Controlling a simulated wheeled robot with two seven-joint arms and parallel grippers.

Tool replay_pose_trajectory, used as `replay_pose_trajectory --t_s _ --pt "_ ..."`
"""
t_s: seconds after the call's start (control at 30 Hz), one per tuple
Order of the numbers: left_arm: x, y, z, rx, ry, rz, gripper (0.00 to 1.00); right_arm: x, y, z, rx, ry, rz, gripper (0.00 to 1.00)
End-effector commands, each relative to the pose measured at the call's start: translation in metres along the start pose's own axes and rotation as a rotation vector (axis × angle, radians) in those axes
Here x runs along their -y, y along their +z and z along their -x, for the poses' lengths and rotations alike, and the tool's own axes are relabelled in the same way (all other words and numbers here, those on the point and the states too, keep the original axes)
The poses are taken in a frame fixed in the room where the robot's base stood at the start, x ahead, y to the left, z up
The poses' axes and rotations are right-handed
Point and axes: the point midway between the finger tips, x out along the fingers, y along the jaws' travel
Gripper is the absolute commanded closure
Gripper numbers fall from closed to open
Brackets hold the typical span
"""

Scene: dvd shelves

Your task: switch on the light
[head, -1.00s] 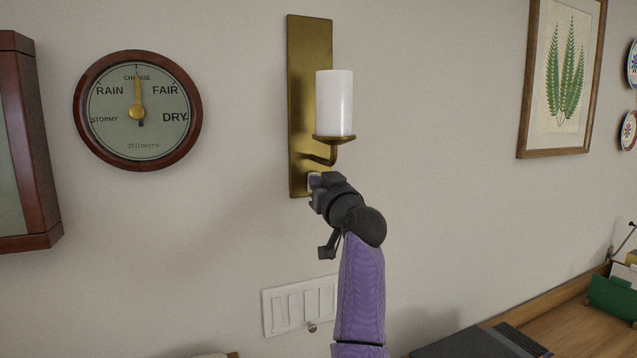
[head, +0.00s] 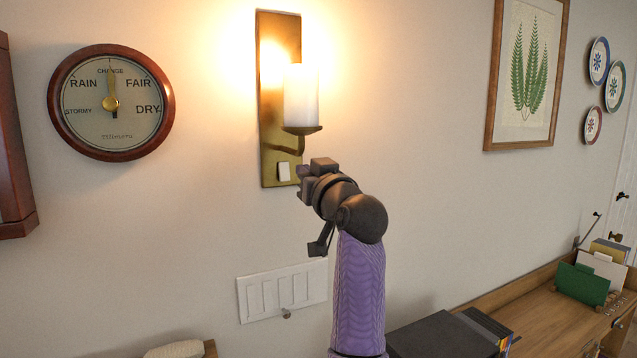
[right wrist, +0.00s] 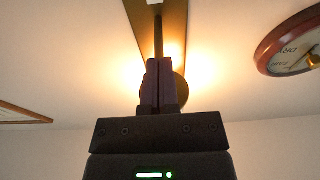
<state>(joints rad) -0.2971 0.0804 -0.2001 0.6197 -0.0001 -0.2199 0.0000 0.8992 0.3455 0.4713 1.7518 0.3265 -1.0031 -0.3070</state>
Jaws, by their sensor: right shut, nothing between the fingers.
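The brass wall light (head: 268,110) hangs on the wall with a white candle-shaped lamp (head: 301,98) on its bracket. It is lit, with a warm glow on the wall around it. A small white rocker switch (head: 284,172) sits low on its plate. My right gripper (head: 303,182) is shut and empty, just right of the switch in the head view and apart from it. In the right wrist view its closed fingers (right wrist: 158,75) point at the brass plate (right wrist: 168,22), with the glow behind them. My left gripper is not in view.
A white multi-switch panel (head: 282,292) is on the wall below. A round weather dial (head: 111,103) hangs to the left and a framed fern picture (head: 526,75) to the right. A wooden desk (head: 540,305) with a dark box (head: 443,338) stands at lower right.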

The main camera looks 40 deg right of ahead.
Motion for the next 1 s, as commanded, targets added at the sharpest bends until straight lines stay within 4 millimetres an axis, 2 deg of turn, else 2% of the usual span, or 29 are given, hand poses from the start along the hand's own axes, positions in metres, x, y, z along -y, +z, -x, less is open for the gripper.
replay_pose_trajectory --t_s 0.1,0.23,0.77,0.83,0.87,0.97,1.0 --pt "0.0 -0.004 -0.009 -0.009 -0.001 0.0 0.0 0.0 -0.006 0.02 -0.005 0.002 0.003 1.0" --pt "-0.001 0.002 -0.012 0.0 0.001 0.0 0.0 0.0 -0.011 0.032 -0.003 0.002 0.002 1.0" --pt "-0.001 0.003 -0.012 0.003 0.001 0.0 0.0 0.001 -0.012 0.036 0.004 0.0 0.002 1.0" --pt "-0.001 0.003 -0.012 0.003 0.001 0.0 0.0 0.009 0.005 0.035 0.046 -0.013 0.021 1.0" --pt "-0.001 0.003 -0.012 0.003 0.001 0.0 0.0 0.017 0.019 0.036 0.084 -0.024 0.038 1.0" --pt "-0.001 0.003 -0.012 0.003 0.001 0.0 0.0 0.054 0.098 0.051 0.282 -0.087 0.121 1.0" --pt "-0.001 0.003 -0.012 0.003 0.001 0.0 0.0 0.07 0.137 0.065 0.379 -0.118 0.158 1.0"
